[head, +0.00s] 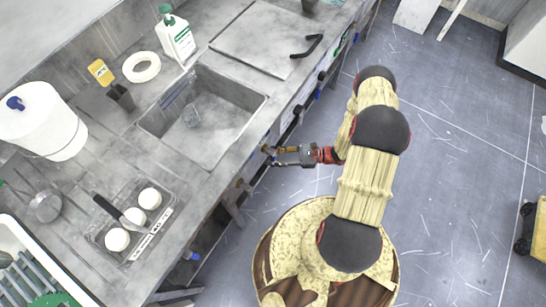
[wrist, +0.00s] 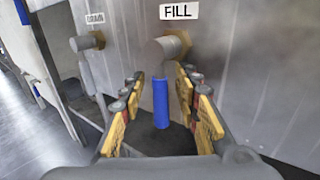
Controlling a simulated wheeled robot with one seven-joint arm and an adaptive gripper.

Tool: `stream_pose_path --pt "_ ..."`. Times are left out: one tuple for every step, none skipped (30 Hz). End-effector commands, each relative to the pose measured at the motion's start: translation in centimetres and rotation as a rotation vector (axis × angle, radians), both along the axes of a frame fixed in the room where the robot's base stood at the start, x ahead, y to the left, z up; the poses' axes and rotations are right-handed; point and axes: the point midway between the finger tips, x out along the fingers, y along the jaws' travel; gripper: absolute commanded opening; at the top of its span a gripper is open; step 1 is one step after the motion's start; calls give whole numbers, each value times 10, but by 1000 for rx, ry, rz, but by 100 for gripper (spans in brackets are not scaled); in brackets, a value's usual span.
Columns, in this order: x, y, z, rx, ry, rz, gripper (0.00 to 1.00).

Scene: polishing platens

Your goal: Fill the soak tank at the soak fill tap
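The fill tap (wrist: 172,47) sticks out of a grey panel under a white FILL label (wrist: 179,11). Its blue handle (wrist: 161,103) hangs straight down. My gripper (wrist: 160,88) is open, with one finger on each side of the handle and a visible gap on both sides. In the head view my gripper (head: 272,153) is at the bench's front face, below a sunken metal basin (head: 222,137). The basin appears to be the soak tank; I cannot make out a water level in it. The tap is too small to tell apart in the head view.
A second tap (wrist: 88,42) under a DRAIN label (wrist: 95,18) is to the left. The floor at right is mostly clear.

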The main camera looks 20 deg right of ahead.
Motion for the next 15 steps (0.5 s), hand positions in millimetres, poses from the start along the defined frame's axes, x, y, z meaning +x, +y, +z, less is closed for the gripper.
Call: stream_pose_path --pt "0 0 0 0 0 0 32" --pt "0 0 0 0 0 0 32" --pt "0 0 0 0 0 0 32" --pt "0 0 0 0 0 0 32" --pt "0 0 0 0 0 0 32" --pt "0 0 0 0 0 0 31" --pt "0 0 0 0 0 0 30" --pt "0 0 0 0 0 0 28" --pt "0 0 0 0 0 0 26" --pt "0 0 0 0 0 0 24" --pt "0 0 0 0 0 0 22" --pt "0 0 0 0 0 0 20" --pt "0 0 0 0 0 0 18" --pt "0 0 0 0 0 0 17" --pt "0 0 0 0 0 0 14"
